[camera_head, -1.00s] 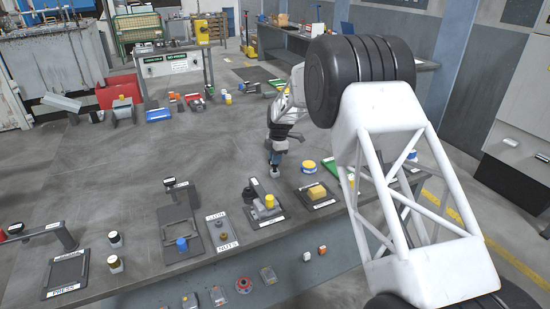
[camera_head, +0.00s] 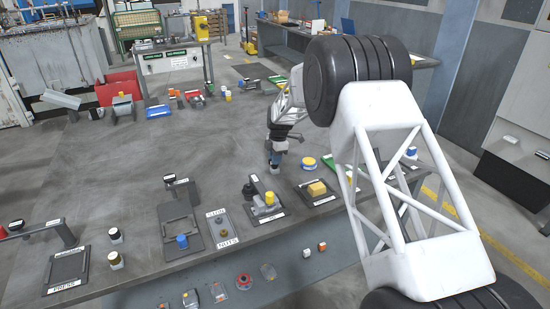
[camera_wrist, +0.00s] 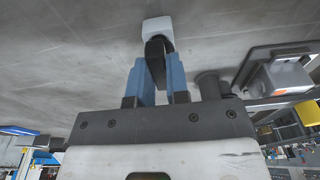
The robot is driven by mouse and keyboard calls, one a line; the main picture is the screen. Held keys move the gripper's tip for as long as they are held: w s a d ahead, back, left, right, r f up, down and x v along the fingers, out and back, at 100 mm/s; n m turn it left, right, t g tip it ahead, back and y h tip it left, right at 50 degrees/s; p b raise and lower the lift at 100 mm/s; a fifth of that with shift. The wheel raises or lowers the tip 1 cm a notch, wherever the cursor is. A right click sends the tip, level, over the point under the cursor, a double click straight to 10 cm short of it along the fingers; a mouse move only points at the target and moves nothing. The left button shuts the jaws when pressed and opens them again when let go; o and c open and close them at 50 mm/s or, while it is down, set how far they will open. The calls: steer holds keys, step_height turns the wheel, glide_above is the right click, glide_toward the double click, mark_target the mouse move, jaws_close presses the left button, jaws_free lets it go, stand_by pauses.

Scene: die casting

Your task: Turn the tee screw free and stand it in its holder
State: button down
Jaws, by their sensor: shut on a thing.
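My gripper (camera_wrist: 158,80) has two blue fingers, shut on a dark, narrow piece (camera_wrist: 156,50) that looks like the tee screw. Beyond the fingers, a small pale block (camera_wrist: 158,27) adjoins the dark piece; I cannot tell whether it is the holder or whether they touch. In the head view my gripper (camera_head: 275,162) points down close to the bench, behind a dark fixture plate (camera_head: 284,211) with a yellow-topped part (camera_head: 269,198) and a grey upright. The held piece is too small there to read its tilt. The screw's lower end is hidden.
A yellow block (camera_head: 317,188) on a labelled plate and a blue-and-yellow round tin (camera_head: 308,163) are to the right of my gripper. A blue-capped part (camera_head: 182,240) sits in a fixture at the left. The bench (camera_head: 140,150) left of my gripper is largely clear.

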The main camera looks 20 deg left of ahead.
steer(key=shift+f, duration=0.5)
steer(key=c, duration=1)
jaws_free()
steer(key=shift+c, duration=0.2)
steer(key=shift+r, duration=0.1)
steer(key=shift+w+d+r, duration=0.1)
steer(key=shift+r, duration=1.15)
steer(key=shift+w+d+r, duration=0.1)
steer(key=shift+w+r, duration=0.05)
steer(key=shift+r, duration=1.1)
steer(key=shift+w+d+r, duration=0.1)
steer(key=shift+r, duration=1.15)
steer(key=shift+d+r, duration=0.1)
